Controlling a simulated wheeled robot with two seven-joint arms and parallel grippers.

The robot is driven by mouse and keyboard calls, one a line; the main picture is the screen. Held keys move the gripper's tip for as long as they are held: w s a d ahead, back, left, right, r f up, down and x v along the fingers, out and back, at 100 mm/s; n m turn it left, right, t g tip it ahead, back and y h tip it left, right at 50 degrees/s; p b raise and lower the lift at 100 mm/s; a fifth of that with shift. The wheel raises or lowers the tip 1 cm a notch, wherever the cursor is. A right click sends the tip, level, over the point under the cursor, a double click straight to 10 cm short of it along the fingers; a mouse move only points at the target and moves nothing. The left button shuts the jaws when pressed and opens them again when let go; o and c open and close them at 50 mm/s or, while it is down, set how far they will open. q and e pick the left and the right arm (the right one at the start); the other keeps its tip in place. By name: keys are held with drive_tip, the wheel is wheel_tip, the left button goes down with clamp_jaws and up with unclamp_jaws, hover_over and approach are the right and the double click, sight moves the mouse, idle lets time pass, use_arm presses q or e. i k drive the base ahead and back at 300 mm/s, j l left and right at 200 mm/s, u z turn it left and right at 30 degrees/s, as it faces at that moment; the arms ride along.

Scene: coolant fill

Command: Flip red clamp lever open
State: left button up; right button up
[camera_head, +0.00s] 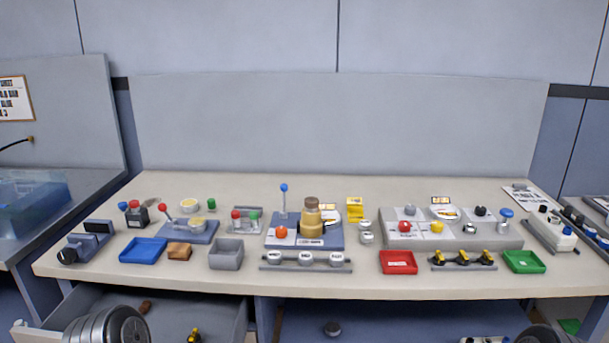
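The lever with a red knob (163,208) rises from the left end of a blue-grey clamp base (188,234) on the left part of the table. It leans up and to the left. A pale round part with a yellowish top (197,222) sits on the same base, right of the lever. Neither gripper shows. Only rounded grey parts of my arms show at the bottom left and bottom right edges, well below the tabletop.
Around the clamp stand a dark block with red and blue knobs (136,215), a blue tray (143,250), a brown block (179,252) and a grey bin (226,254). An open drawer (190,308) juts out below. A blue-knobbed lever (284,188) stands at the centre.

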sight(162, 207)
drive_tip(key=u, duration=1.4)
